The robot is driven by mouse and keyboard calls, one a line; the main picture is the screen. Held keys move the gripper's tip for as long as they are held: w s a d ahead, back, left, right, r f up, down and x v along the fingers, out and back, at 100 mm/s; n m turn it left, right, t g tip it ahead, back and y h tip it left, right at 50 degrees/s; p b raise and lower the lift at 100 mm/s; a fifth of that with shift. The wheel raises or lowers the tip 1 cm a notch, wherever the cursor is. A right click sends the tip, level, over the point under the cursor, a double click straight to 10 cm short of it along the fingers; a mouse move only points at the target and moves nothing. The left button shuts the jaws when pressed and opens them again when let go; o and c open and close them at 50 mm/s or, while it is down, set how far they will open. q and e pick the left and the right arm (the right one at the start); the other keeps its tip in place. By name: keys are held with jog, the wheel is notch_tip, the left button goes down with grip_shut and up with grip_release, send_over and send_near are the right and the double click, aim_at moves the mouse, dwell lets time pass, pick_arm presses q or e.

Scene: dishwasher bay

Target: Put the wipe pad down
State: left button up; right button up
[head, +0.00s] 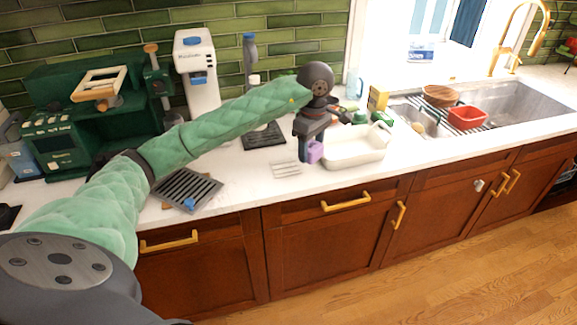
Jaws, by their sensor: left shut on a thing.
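The wipe pad (315,152) is a small purple block at the tips of my left gripper (309,150). My left gripper points down over the white counter and is shut on the pad. The pad is just left of a white tray (352,160), near the counter's front. I cannot tell whether the pad touches the counter. My right gripper is not in view.
A small white slatted piece (286,169) lies on the counter left of the pad. A dark drip grid (187,189) lies further left, by a green coffee machine (62,150). A sink (515,105) with a red tub (467,117) is at the right.

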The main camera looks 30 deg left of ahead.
pick_arm(q)
jog(key=shift+s+a+n, duration=0.25)
jog(key=shift+n, duration=0.55)
jog(key=shift+w+n, duration=0.2)
jog(key=shift+n, duration=0.1)
jog(key=p, duration=0.5)
send_over(286, 166)
notch_tip(286, 166, down, 7)
jog(key=shift+r, duration=0.1)
jog(key=shift+f+p, duration=0.3)
jog(key=shift+f, duration=0.05)
notch_tip(286, 166, down, 3)
jog(key=shift+f+p, duration=0.1)
jog(key=shift+p, duration=0.95)
jog(key=shift+f, duration=0.15)
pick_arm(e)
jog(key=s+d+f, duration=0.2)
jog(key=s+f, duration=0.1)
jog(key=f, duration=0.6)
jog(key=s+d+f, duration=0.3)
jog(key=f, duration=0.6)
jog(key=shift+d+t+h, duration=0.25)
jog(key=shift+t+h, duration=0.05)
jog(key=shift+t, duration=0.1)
pick_arm(q)
jog(key=shift+f, duration=0.1)
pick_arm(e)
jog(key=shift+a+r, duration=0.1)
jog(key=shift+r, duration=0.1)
